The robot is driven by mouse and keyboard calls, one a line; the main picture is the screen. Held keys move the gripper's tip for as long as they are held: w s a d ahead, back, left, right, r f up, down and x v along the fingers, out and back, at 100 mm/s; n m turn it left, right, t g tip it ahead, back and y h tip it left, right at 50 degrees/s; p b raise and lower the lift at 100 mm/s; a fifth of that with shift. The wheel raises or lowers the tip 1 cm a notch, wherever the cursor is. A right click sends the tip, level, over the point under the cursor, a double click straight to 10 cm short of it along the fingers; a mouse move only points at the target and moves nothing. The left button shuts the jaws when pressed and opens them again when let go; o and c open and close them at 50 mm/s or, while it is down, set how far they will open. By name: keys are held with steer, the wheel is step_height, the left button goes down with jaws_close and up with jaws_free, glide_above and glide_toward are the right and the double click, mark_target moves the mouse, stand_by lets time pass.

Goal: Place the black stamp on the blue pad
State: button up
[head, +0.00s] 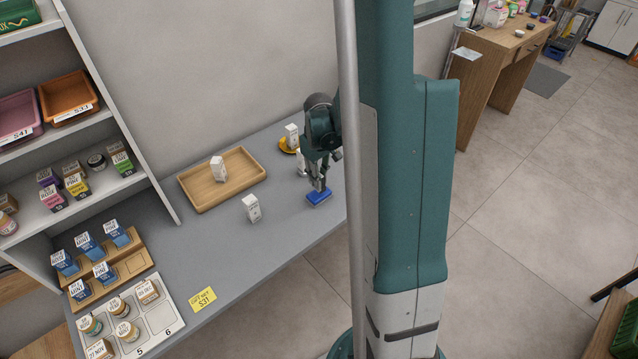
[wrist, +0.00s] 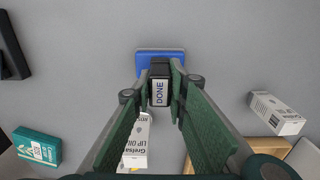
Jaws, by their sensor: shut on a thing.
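The black stamp (wrist: 160,72) has a white label reading DONE. It sits between the fingertips of my gripper (wrist: 161,88) in the wrist view. My gripper (head: 318,187) is shut on the stamp and points down at the blue pad (head: 319,198) on the grey counter. In the wrist view the blue pad (wrist: 145,64) shows behind and to both sides of the stamp, whose far end overlaps it. Whether the stamp touches the pad or hangs just above it cannot be told. In the head view the stamp is too small to make out.
A wooden tray (head: 188,206) holding a white carton lies left of my gripper. Another white carton (head: 251,208) stands on the counter. The counter's front edge is close to the pad. A green box (wrist: 38,147) shows in the wrist view.

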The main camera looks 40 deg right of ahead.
steer(key=shift+f, duration=1.1)
steer(key=shift+f, duration=0.2)
steer(key=o, duration=0.9)
steer(key=shift+r, duration=0.2)
steer(key=shift+r+p, duration=0.45)
steer(key=shift+r, duration=5.55)
